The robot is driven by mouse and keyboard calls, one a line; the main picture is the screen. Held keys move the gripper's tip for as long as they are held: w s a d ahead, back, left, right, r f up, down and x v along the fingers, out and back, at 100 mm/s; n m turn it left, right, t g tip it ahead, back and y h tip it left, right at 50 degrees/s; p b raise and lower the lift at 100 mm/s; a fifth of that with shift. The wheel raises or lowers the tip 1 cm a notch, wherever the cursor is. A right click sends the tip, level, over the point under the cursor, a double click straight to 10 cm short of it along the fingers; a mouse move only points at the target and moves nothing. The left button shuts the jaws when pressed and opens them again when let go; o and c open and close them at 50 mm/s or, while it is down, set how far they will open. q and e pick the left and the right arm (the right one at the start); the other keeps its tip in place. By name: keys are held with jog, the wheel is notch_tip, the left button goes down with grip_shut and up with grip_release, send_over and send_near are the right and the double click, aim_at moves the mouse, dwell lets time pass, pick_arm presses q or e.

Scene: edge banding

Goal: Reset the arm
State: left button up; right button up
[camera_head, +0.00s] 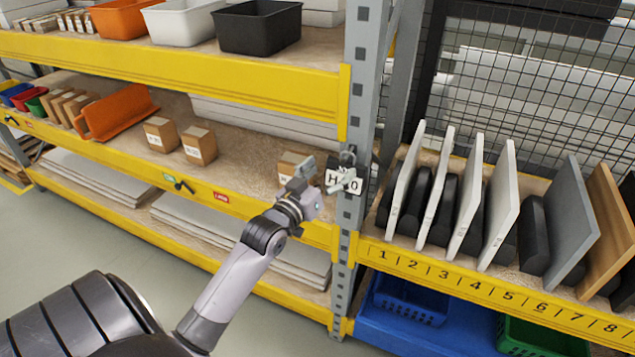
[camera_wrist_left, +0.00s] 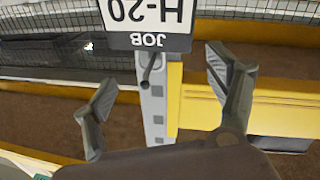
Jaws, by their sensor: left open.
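My left gripper (camera_head: 324,175) is at the rack's grey upright post, in front of the shelves. Its two fingers are spread apart with nothing between them, as the left wrist view (camera_wrist_left: 160,72) shows. A small black-and-white job sign (camera_head: 357,187) reading H-20 hangs at the post, partly hidden behind a finger. In the left wrist view the sign (camera_wrist_left: 150,14) appears upside down at the top, beyond the fingertips, with a dark peg or hook below it. I cannot tell whether a finger touches the sign. My right gripper is not in view.
Left shelves hold cardboard boxes (camera_head: 200,146), an orange bin (camera_head: 116,110) and upper bins (camera_head: 258,27). The right shelf holds upright panels (camera_head: 498,205) in numbered slots. Blue (camera_head: 405,297) and green crates (camera_head: 540,340) sit below. Floor at lower left (camera_head: 50,240) is clear.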

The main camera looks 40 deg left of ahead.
pick_arm(q)
jog(key=s, duration=0.5)
jog(key=shift+s+d, duration=0.2)
jog(key=shift+s, duration=0.2)
notch_tip(320, 180, down, 25)
jog(key=s+g, duration=0.1)
jog(key=g, duration=0.4)
jog(key=s+d+f+m+g+b, duration=0.15)
jog(key=s+f, duration=0.25)
jog(key=f, duration=0.5)
jog(key=s+d+f+g, duration=0.2)
jog(key=s+d+f, duration=0.15)
jog(key=f, duration=0.45)
jog(key=s+d+f+m+g, duration=0.1)
jog(key=s+d+f+g, duration=0.1)
jog(key=s+f, duration=0.5)
jog(key=s+d+f+m+g, duration=0.2)
jog(key=s+f, duration=0.6)
jog(key=s, duration=0.7)
jog(key=s+d+f+m+g+h, duration=0.1)
jog(key=s+d+f+g, duration=0.3)
jog(key=s+f, duration=0.3)
jog(key=s+g, duration=0.1)
jog(key=s, duration=0.3)
jog(key=shift+s+d+f+b, duration=0.2)
jog(key=shift+s+f+b, duration=0.15)
jog(key=shift+s+f, duration=0.05)
